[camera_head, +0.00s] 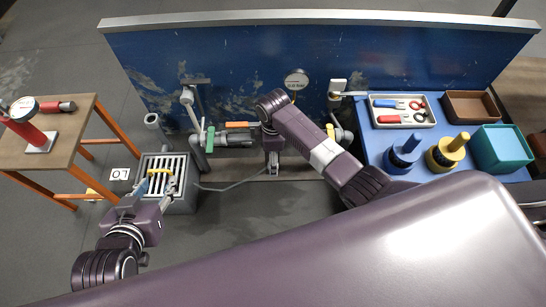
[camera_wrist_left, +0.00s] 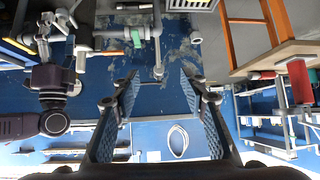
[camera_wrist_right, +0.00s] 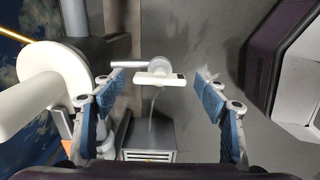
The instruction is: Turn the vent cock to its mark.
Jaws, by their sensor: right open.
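A pale T-shaped handle (camera_wrist_right: 160,78), which looks like the vent cock, shows in the right wrist view, beyond the fingertips and framed between them. I cannot make out a mark beside it. My right gripper (camera_wrist_right: 161,84) is open with nothing between its blue pads; its arm largely hides it in the head view. My left gripper (camera_head: 157,184) is over the slotted drain box (camera_head: 182,208) in the head view. In the left wrist view its fingers (camera_wrist_left: 158,82) are apart and empty.
Pipework with a green handle (camera_head: 210,139) and a gauge (camera_head: 296,80) stands before the blue panel (camera_head: 235,60). A large white round part (camera_wrist_right: 45,90) is close by my right gripper's left finger. A wooden table (camera_head: 75,150) stands left; a blue bench (camera_head: 375,145) with trays stands right.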

